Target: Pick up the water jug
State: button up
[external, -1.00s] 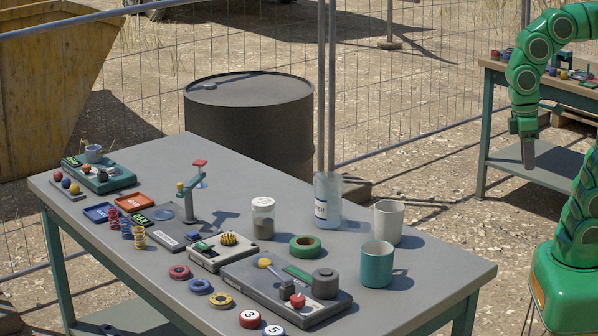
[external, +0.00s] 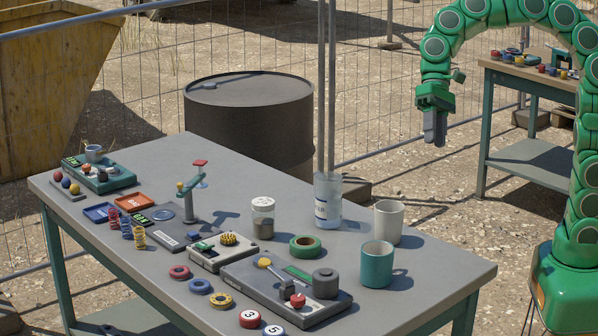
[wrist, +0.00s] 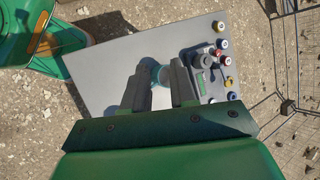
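The water jug (external: 327,203) is a clear, pale-blue container with a white label. My gripper (external: 435,138) hangs in the air beyond the table's right side, up and to the right of the jug, pointing down and touching nothing. In the wrist view my gripper's two dark fingers (wrist: 159,78) are spread apart with nothing held. A bluish round thing shows between and beyond them; I cannot tell whether it is the jug or the teal mug.
A white mug (external: 389,222), a teal mug (external: 377,264), a green tape roll (external: 305,246) and a lidded jar (external: 263,218) stand around the jug. Fence posts (external: 327,90) and a dark barrel (external: 249,125) are behind the table. Gadgets crowd the table's left and front.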

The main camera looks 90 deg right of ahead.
jog(key=w+d+m+t+y, duration=0.2)
jog(key=w+d+m, duration=0.3)
jog(key=w, duration=0.5)
jog(key=m+t+y, duration=0.1)
jog(key=m+t, duration=0.4)
jog(key=m, duration=0.3)
send_over(332, 173)
jog(key=s+a, duration=0.2)
jog(key=a, duration=0.4)
notch_tip(332, 173, down, 3)
jog(key=w+d+f+m+t+h, duration=0.1)
jog(key=d+f+m, duration=0.15)
jog(key=d, duration=0.35)
jog(key=w+d+f+m+t, duration=0.1)
jog(key=d+m+t, duration=0.15)
jog(key=d, duration=0.45)
notch_tip(332, 173, down, 18)
jog(key=shift+g, duration=0.45)
jog(key=shift+x, duration=4.05)
jog(key=shift+d+f, duration=0.15)
grip_shut()
